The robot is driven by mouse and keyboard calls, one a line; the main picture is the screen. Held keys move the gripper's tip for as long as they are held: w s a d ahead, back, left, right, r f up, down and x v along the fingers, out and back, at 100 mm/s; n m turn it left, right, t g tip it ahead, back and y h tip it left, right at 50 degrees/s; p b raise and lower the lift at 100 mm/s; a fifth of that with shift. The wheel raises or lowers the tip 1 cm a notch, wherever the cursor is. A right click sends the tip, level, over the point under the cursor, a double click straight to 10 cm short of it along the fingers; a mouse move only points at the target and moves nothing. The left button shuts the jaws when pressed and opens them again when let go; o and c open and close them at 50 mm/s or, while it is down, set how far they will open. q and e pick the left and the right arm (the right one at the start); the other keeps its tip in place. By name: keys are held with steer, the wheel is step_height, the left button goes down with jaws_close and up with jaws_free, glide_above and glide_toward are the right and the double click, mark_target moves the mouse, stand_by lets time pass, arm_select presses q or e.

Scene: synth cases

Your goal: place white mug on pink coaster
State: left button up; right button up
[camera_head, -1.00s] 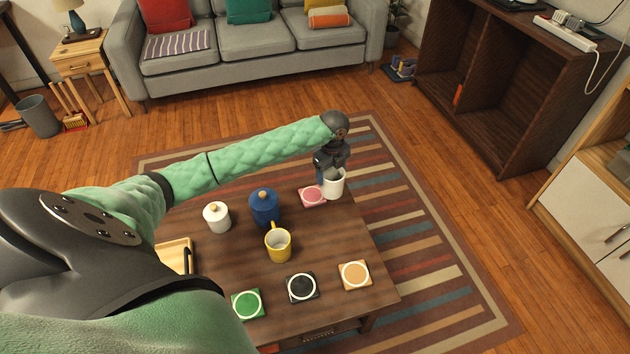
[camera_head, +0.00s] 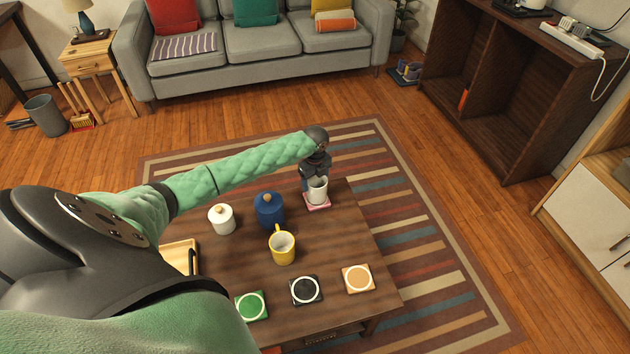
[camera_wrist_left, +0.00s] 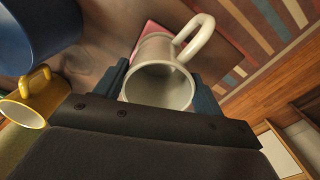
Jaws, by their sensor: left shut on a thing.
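The white mug (camera_head: 317,191) is upright at the far right corner of the table, over the pink coaster (camera_head: 318,207). The coaster's front edge shows below it; I cannot tell whether the mug touches the coaster. My left gripper (camera_head: 311,183) is shut on the mug. In the left wrist view the mug (camera_wrist_left: 160,86) sits between the two fingers (camera_wrist_left: 160,88), its handle pointing up and right. A corner of the pink coaster (camera_wrist_left: 151,29) shows behind it there. My right gripper is not in view.
A yellow mug (camera_head: 282,249), a blue canister (camera_head: 268,211) and a white canister (camera_head: 222,219) stand on the table (camera_head: 230,265). Green (camera_head: 252,306), black (camera_head: 306,291) and orange (camera_head: 358,279) coasters lie along the near edge. A wooden tray (camera_head: 180,248) is at left.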

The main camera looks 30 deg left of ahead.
arm_select(q)
steer(key=shift+f, duration=0.2)
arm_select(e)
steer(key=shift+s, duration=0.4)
arm_select(q)
steer(key=shift+f, duration=0.1)
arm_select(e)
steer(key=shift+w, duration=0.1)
arm_select(q)
steer(key=o, duration=1.1)
steer(key=shift+o, duration=0.3)
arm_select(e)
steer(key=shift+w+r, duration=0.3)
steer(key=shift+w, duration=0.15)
